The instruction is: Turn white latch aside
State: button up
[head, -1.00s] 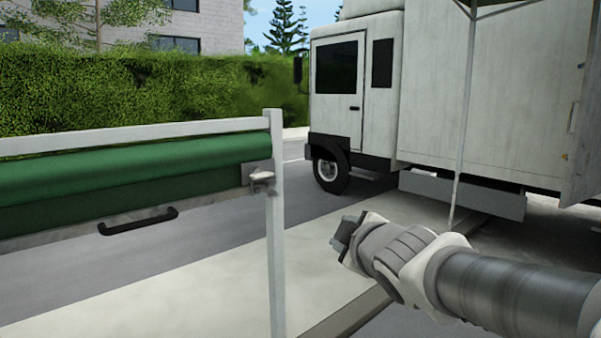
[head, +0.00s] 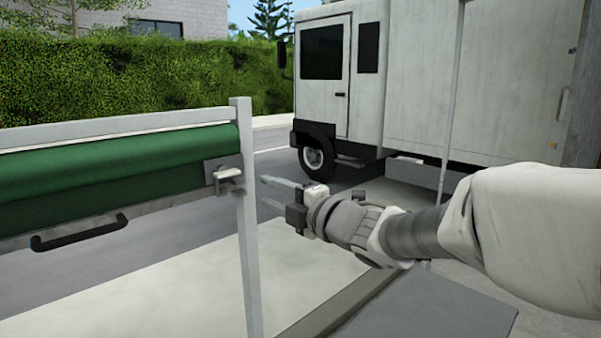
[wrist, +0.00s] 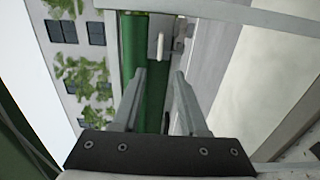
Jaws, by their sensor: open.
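The white latch (head: 230,181) sits on a small grey plate at the right end of a green roll (head: 120,163), beside a white post (head: 247,230). In the wrist view the latch (wrist: 161,46) shows as a short pale bar beyond my fingertips, roughly centred between them. My gripper (head: 266,191) is open and empty, just right of the post, with its fingers pointing left toward the latch. In the wrist view my gripper (wrist: 160,73) has a clear gap between its two fingers. The fingers look apart from the latch.
A black handle (head: 80,233) hangs from the lower bar left of the latch. A white rail (head: 120,131) runs above the roll to the post. A white truck (head: 410,75) stands behind at right. Pale pavement lies below.

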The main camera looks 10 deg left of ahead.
aim_at(230, 175)
jog(key=p+x, duration=0.2)
jog(key=x, duration=1.3)
jog(key=shift+d, duration=0.1)
grip_shut()
